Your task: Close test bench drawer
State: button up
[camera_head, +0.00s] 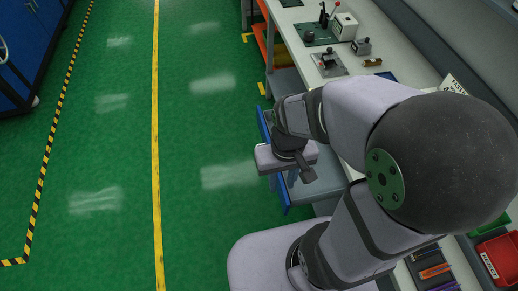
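The test bench (388,30) has a pale top and runs along the right side. Its drawer, with a blue front (283,196), stands open and sticks out from under the bench over the green floor. Part of its grey inside shows. My gripper (306,172) is in front of the bench, above or at the open drawer. My gripper and arm hide the middle of the drawer and much of its front. I cannot tell whether the fingers touch the drawer, nor whether they are open or shut.
Orange bins (272,43) sit under the far part of the bench. A white box (345,26), a grey fixture (329,63) and small parts stand on top. A red bin (497,258) is at the lower right. The floor (205,130) left of the drawer is clear.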

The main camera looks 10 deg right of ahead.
jog(key=w+a+f+n+h+b, duration=0.1)
jog(key=w+f+b, duration=0.45)
jog(key=f, duration=0.25)
jog(key=w+a+f+n+b, duration=0.1)
jog(key=w+f+b, duration=0.4)
jog(key=f+b, duration=0.2)
jog(key=w+m+h+b, duration=0.1)
jog(key=w+m+b, duration=0.1)
jog(key=w, duration=0.9)
notch_tip(320, 180, down, 8)
jog(key=d+p, duration=0.1)
jog(key=p, duration=0.1)
jog(key=shift+s+r, duration=0.25)
grip_shut()
